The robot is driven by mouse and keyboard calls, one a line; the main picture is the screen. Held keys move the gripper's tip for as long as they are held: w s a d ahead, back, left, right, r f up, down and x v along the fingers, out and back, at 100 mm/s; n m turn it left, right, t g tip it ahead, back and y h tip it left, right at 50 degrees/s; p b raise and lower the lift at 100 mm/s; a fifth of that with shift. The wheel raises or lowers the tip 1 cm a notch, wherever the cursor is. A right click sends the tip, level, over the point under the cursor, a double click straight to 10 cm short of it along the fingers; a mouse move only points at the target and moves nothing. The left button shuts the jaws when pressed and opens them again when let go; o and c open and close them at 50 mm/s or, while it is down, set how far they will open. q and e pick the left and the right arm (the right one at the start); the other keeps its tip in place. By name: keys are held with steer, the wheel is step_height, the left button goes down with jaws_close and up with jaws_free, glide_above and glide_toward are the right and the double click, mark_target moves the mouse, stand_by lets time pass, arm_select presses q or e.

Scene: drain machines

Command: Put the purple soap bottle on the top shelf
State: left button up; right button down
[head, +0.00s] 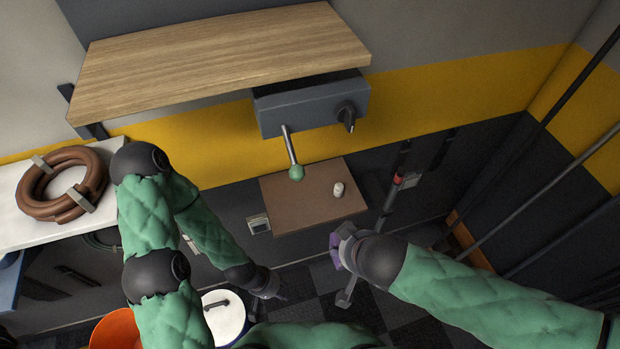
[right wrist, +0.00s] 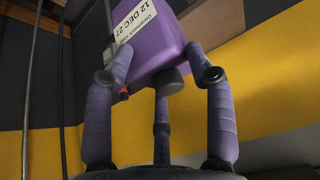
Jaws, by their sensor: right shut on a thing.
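The purple soap bottle (right wrist: 165,45) shows in the right wrist view, with a white printed label and its top cut off by the frame. My right gripper (right wrist: 165,80) is shut on it, with purple fingers around its near end. In the head view my right gripper (head: 340,249) is low, in front of and below the small brown shelf; the bottle is hard to tell from the purple fingers there. The top shelf (head: 220,60) is a bare light wooden board at upper left. My left gripper (head: 270,286) hangs low near the middle; its fingers are too unclear to judge.
Under the top shelf is a grey box (head: 300,110) with a knob and a green-balled lever (head: 296,172). A small white item (head: 338,189) stands on the brown shelf (head: 285,212). A brown coiled hose (head: 38,205) lies on the white surface at left. Dark pipes run at right.

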steer(key=w+a+p, duration=0.1)
steer(key=w+a, duration=0.2)
steer(key=w, duration=0.6)
steer(key=w+a+p, duration=0.1)
steer(key=w+a, duration=0.2)
steer(key=w, duration=0.6)
step_height(320, 180, down, 7)
steer(key=shift+w+r+b, duration=0.15)
steer(key=shift+w+b, duration=0.15)
steer(key=shift+b, duration=0.05)
steer(key=shift+c, duration=2)
jaws_free()
steer(key=shift+s, duration=0.1)
